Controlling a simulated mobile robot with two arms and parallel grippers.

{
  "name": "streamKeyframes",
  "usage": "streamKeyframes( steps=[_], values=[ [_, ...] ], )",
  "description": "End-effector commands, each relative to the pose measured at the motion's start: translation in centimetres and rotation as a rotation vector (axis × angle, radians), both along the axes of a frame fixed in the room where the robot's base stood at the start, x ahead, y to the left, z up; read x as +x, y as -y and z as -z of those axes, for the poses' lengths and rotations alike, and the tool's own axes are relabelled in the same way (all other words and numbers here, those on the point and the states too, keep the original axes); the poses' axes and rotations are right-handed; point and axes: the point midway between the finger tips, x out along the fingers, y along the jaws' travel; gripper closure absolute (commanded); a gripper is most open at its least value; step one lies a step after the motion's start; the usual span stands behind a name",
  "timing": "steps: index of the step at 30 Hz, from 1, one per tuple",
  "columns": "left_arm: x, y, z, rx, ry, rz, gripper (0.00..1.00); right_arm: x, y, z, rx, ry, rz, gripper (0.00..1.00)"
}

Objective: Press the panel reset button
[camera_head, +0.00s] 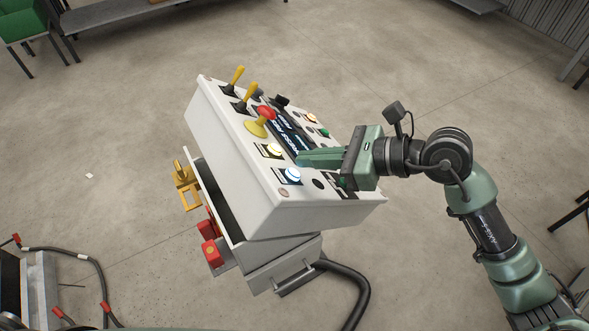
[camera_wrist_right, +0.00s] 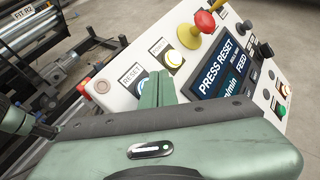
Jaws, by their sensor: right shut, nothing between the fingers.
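The white control panel box (camera_head: 235,150) stands tilted on a pedestal in the head view. Its blue-white lit button (camera_head: 291,175) is near the front edge. In the wrist view the lit button (camera_wrist_right: 144,84) sits beside a "RESET" label (camera_wrist_right: 131,74) and is partly hidden by my fingers. The panel screen (camera_wrist_right: 222,66) reads "PRESS RESET". My right gripper (camera_head: 301,158) is shut and empty, its fingertips over the panel close to the lit button. It also shows in the wrist view (camera_wrist_right: 157,88). I cannot tell whether they touch. My left gripper is not in view.
A second lit button (camera_head: 272,150), a red mushroom knob (camera_head: 265,113) on a yellow base and two yellow-handled levers (camera_head: 237,76) stand on the panel. A dark hose (camera_head: 357,288) runs from the pedestal. Open concrete floor (camera_head: 120,150) lies to the left.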

Motion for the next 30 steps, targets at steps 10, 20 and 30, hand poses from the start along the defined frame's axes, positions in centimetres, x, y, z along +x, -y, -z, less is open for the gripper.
streamKeyframes(
  steps=[10, 20, 30],
  values=[
    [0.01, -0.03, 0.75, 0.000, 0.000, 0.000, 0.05, -0.34, -0.42, 0.72, -0.001, -0.001, -0.001, 1.00],
    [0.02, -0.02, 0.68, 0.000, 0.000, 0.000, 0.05, -0.35, -0.45, 0.64, 0.000, 0.000, 0.000, 1.00],
    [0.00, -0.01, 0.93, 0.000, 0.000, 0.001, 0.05, -0.45, -0.61, 0.90, 0.000, 0.000, 0.000, 1.00]
  ],
)
